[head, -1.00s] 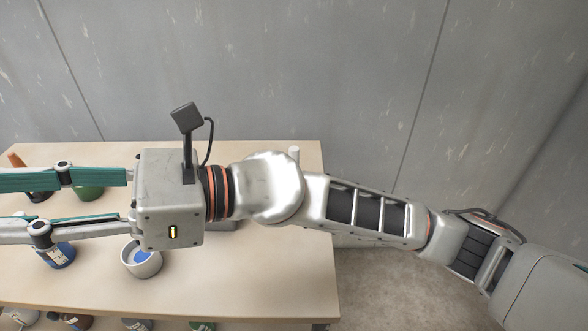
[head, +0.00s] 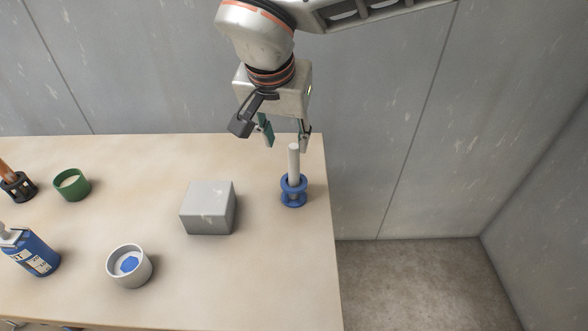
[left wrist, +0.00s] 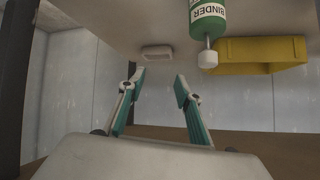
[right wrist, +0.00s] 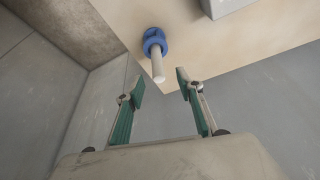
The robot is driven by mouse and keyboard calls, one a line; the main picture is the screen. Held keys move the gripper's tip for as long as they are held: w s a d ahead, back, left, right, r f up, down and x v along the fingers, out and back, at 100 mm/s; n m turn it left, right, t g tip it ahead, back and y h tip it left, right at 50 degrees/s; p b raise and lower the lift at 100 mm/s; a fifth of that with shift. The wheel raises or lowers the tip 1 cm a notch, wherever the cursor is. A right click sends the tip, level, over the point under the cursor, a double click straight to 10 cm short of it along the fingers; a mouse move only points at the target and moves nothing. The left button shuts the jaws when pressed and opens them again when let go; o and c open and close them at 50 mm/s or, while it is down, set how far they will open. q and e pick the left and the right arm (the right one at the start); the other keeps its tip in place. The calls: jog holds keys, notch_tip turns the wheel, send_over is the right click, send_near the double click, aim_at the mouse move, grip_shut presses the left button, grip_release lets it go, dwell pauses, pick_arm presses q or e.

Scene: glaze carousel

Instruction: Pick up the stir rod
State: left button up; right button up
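The stir rod (head: 294,162) is a pale grey-white cylinder standing upright in a blue holder (head: 293,197) near the right edge of the table. My right gripper (head: 286,140) is open, just above and behind the rod's top. In the right wrist view, the rod (right wrist: 158,68) and the blue holder (right wrist: 153,40) show beyond the open fingertips (right wrist: 157,80), with nothing between the fingers. My left gripper (left wrist: 159,82) is open and empty in the left wrist view. It is outside the head view.
A grey block (head: 208,208) stands left of the holder. A white cup with blue inside (head: 129,266), a green cup (head: 72,185), a blue bottle (head: 33,252) and a dark holder (head: 18,187) are farther left. A green binder bottle (left wrist: 207,22) and yellow tray (left wrist: 262,54) show in the left wrist view.

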aim_at(293, 148)
jog(key=shift+w+d+f, duration=0.1)
jog(key=shift+w+d, duration=0.25)
jog(key=x, duration=0.4)
jog(key=b+x, duration=0.1)
jog(key=x, duration=0.2)
jog(key=shift+w+d, duration=0.15)
jog(key=shift+w, duration=0.2)
grip_shut()
